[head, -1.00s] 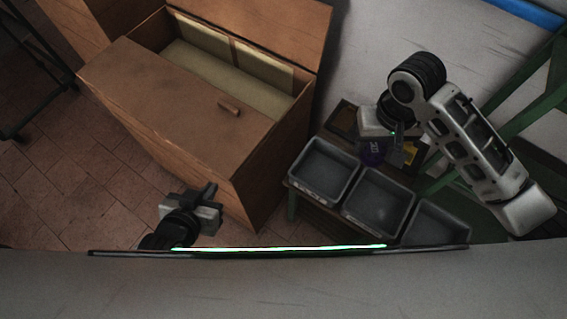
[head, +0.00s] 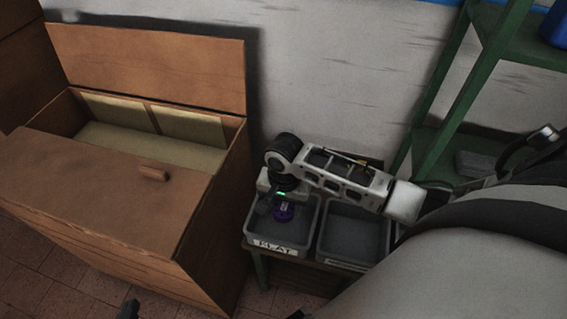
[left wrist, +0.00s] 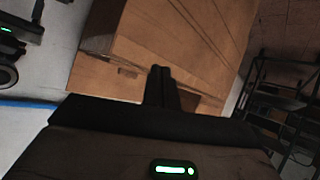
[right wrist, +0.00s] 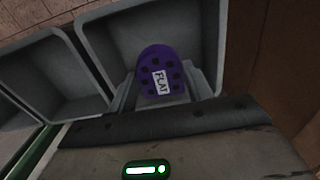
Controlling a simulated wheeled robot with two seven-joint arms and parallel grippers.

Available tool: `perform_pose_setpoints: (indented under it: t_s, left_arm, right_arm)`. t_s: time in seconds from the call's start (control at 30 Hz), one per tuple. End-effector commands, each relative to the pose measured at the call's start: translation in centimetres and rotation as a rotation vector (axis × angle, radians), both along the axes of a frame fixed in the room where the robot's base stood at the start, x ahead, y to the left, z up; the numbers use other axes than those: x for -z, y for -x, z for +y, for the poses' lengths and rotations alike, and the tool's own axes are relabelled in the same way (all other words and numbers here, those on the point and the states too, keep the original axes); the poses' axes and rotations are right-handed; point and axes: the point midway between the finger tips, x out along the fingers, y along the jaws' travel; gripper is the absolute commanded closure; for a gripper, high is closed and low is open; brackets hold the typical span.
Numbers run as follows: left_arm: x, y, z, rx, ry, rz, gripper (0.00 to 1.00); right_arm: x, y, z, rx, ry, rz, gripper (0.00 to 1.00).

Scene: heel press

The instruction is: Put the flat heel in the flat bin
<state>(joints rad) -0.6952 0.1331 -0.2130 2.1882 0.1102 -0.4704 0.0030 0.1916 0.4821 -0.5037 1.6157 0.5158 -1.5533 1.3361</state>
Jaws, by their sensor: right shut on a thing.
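The purple heel (head: 285,212) is held by my right gripper (head: 281,201) over the left grey bin, whose front label reads FLAT. This flat bin (head: 275,245) looks empty otherwise. In the right wrist view the heel (right wrist: 158,60) is round with dark holes and a white FLAT label. The right gripper (right wrist: 163,92) is shut on it, with the flat bin (right wrist: 190,22) behind and below. I cannot tell exactly how high the heel hangs. My left gripper (left wrist: 160,72) has its fingers together and empty; only its tip (head: 128,309) shows at the bottom of the head view.
A second grey bin (head: 352,236) stands just right of the flat bin on a low stand. A large wooden chest (head: 110,190) with its lid raised is at left. A green shelf frame (head: 440,90) rises at right. The wall is behind.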

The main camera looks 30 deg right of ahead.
Motion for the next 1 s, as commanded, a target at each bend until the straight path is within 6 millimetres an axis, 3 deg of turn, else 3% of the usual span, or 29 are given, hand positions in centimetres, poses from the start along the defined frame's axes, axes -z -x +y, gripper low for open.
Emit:
perform_pose_setpoints:
  t_s: [0.1, 0.33, 0.53, 0.93, 0.97, 1.0]
  left_arm:
    - [0.4, 0.0, 0.0, -0.001, 0.005, -0.005, 1.00]
    - [0.7, 0.0, -0.1, 0.001, 0.005, -0.009, 1.00]
    - [1.4, 0.0, 0.0, 0.002, 0.001, -0.015, 1.00]
    - [0.7, -0.1, -0.1, 0.004, 0.002, -0.028, 1.00]
    - [0.6, -0.1, -0.1, 0.004, 0.002, -0.028, 1.00]
    - [0.7, -0.1, -0.1, 0.004, 0.002, -0.027, 1.00]
  right_arm:
    - [2.4, 0.0, 0.0, -0.001, 0.002, 0.002, 0.73]
    - [4.2, 0.0, 0.0, -0.004, 0.001, -0.001, 0.73]
    - [7.0, 0.0, 0.0, -0.005, 0.001, 0.000, 0.73]
    - [7.5, 0.0, 0.0, -0.005, 0.001, -0.001, 0.73]
    - [7.4, 0.0, 0.0, -0.005, 0.001, -0.001, 0.41]
    - [7.4, 0.0, 0.0, -0.005, 0.001, -0.001, 0.30]
